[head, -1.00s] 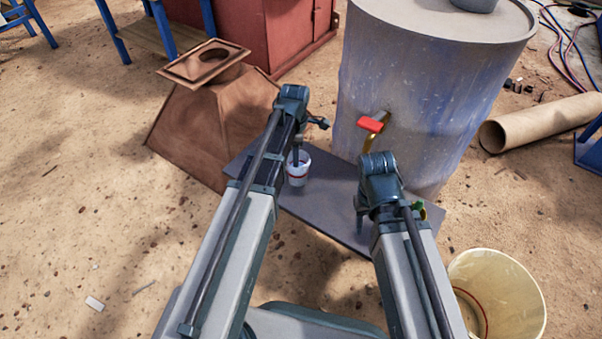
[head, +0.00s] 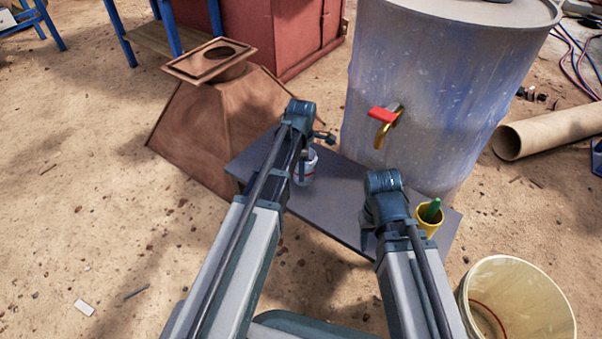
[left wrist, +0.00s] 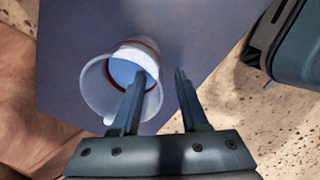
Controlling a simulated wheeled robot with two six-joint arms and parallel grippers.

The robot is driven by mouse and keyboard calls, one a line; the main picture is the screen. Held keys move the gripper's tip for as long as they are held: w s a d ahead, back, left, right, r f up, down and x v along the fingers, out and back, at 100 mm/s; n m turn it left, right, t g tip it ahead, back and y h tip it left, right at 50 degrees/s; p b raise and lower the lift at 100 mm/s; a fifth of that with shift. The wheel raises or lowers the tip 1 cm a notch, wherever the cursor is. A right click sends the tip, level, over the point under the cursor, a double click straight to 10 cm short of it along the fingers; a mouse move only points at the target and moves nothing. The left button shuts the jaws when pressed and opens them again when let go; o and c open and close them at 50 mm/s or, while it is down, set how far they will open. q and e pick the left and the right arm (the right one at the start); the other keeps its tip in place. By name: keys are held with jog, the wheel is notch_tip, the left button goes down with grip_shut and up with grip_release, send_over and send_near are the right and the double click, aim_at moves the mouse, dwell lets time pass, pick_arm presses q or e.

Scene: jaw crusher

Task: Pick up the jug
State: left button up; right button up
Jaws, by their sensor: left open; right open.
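The jug (head: 308,172) is white with a red band and stands on the dark low table (head: 337,195), partly hidden behind my left gripper in the head view. In the left wrist view the jug (left wrist: 95,92) shows its pale blue inside. My left gripper (left wrist: 161,76) is open. Its left finger overlaps the jug's opening; its right finger is over the tabletop to the right of the jug. I cannot tell whether the left finger is inside or above the jug. My right gripper (head: 366,238) is open and empty, above the table's front right part.
A blue-grey barrel (head: 430,90) with a red-handled brass tap (head: 385,122) stands behind the table. A yellow cup (head: 429,220) holding something green is at the right end. A brown hopper (head: 215,125) is close on the left. A cream bucket (head: 515,300) stands front right.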

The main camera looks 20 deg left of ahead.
aim_at(301, 185)
pick_arm(q)
jog(key=f+b, duration=0.5)
jog(key=shift+w+a+f, duration=0.15)
jog(key=shift+a, duration=0.05)
grip_shut()
dwell(1.5)
